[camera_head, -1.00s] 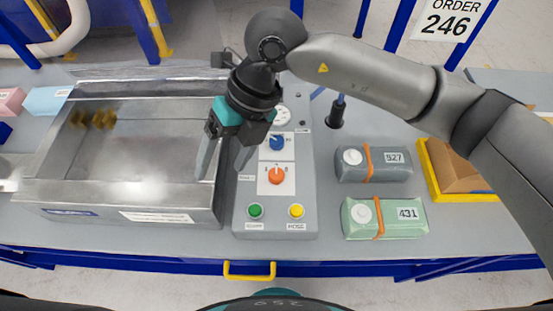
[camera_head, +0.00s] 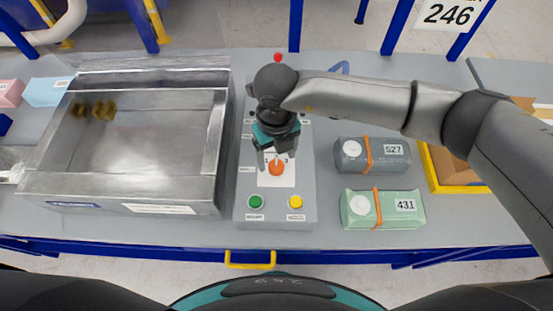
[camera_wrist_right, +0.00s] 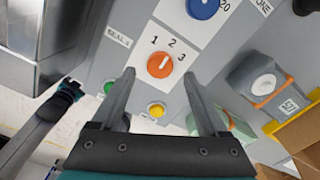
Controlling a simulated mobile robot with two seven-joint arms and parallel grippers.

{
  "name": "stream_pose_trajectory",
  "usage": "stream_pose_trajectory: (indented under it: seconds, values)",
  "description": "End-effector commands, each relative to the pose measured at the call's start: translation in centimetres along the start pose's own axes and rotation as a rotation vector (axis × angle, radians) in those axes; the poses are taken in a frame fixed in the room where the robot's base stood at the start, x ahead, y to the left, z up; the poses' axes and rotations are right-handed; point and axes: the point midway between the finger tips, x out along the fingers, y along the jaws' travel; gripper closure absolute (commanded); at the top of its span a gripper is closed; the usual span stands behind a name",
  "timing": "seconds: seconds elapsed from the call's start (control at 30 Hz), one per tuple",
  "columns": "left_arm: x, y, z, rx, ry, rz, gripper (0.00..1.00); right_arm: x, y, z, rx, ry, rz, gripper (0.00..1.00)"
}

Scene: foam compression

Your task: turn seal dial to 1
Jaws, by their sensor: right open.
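The seal dial (camera_head: 276,168) is an orange knob on a white plate on the grey control panel (camera_head: 246,212). In the right wrist view the seal dial (camera_wrist_right: 159,66) has the numbers 1, 2 and 3 around its upper side. Its pale pointer mark tilts up and right, roughly toward 2. My right gripper (camera_head: 276,158) is over the dial in the head view, open and empty. In the right wrist view its fingers (camera_wrist_right: 159,76) stand either side of the dial, apart from it. My left gripper (camera_wrist_right: 70,88) seems to show small beside the metal box; its jaws are unclear.
A blue dial (camera_wrist_right: 203,5) sits above the orange one. A green button (camera_head: 255,202) and a yellow button (camera_head: 295,202) are below it. An open metal box (camera_head: 120,190) stands left. A grey pack (camera_head: 375,155) and a green pack (camera_head: 385,208) lie right.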

Motion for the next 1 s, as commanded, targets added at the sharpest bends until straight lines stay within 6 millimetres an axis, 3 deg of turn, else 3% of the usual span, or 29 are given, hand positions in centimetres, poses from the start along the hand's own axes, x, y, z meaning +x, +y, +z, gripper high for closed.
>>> stream_pose_trajectory:
  seconds: [0.23,0.6,1.0]
  values:
    - [-0.1,0.0,0.1,0.0,-0.001,0.0,0.23,3.0,0.0,0.0,0.0,-0.001,0.0,0.23]
    - [-0.1,0.0,0.1,0.0,-0.001,0.0,0.23,3.5,0.0,0.0,0.0,-0.001,0.001,0.23]
    - [-0.1,0.0,0.1,0.0,-0.001,0.001,0.23,3.4,0.0,0.0,0.0,-0.001,0.001,0.68]
